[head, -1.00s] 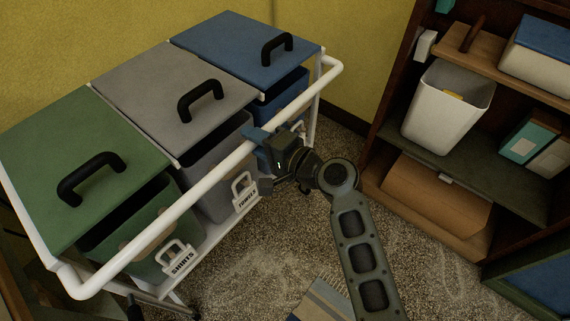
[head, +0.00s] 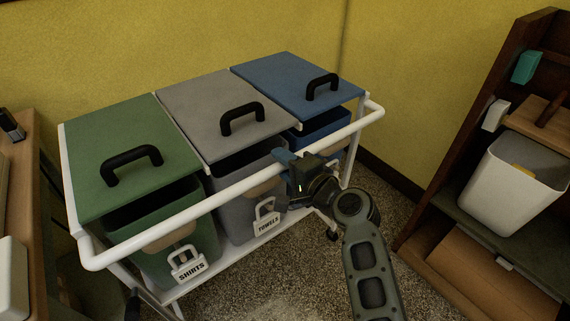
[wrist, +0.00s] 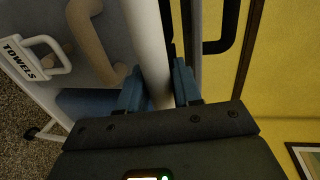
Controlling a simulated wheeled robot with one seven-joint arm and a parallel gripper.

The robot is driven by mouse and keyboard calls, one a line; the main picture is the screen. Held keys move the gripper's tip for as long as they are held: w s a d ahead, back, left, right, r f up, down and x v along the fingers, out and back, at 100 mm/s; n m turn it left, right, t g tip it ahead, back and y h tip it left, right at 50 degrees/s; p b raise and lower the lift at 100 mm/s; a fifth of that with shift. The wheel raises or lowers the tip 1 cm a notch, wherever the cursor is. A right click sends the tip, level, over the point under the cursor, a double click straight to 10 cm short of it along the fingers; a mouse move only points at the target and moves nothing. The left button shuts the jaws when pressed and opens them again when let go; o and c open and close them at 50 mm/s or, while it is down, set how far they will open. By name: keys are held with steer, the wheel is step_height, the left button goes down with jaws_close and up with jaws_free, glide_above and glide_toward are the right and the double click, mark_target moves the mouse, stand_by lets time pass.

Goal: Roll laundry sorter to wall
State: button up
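The laundry sorter (head: 226,186) is a white-railed cart with green, grey and blue lidded bins. It stands in front of the yellow wall (head: 180,35), its back edge near the wall; I cannot tell whether they touch. My gripper (head: 284,157) is at the front rail (head: 195,204), right of its middle. In the wrist view its blue fingers (wrist: 160,85) lie on both sides of the white rail (wrist: 150,50) and look closed on it. Tags reading SHIRTS (head: 188,266) and TOWELS (head: 267,222) hang on the green and grey bins. The third bin's tag is hidden behind my arm.
A dark wood shelf (head: 425,215) with a white bin (head: 510,185) stands at the right. A wooden furniture piece (head: 30,150) is close at the left. A wall corner is behind the blue bin. Speckled carpet (head: 305,275) is open below my arm.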

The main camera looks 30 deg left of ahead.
steer(key=shift+o, duration=1.2)
steer(key=v, duration=0.7)
steer(key=shift+d+p, duration=0.3)
steer(key=shift+p, duration=0.1)
steer(key=shift+s, duration=0.1)
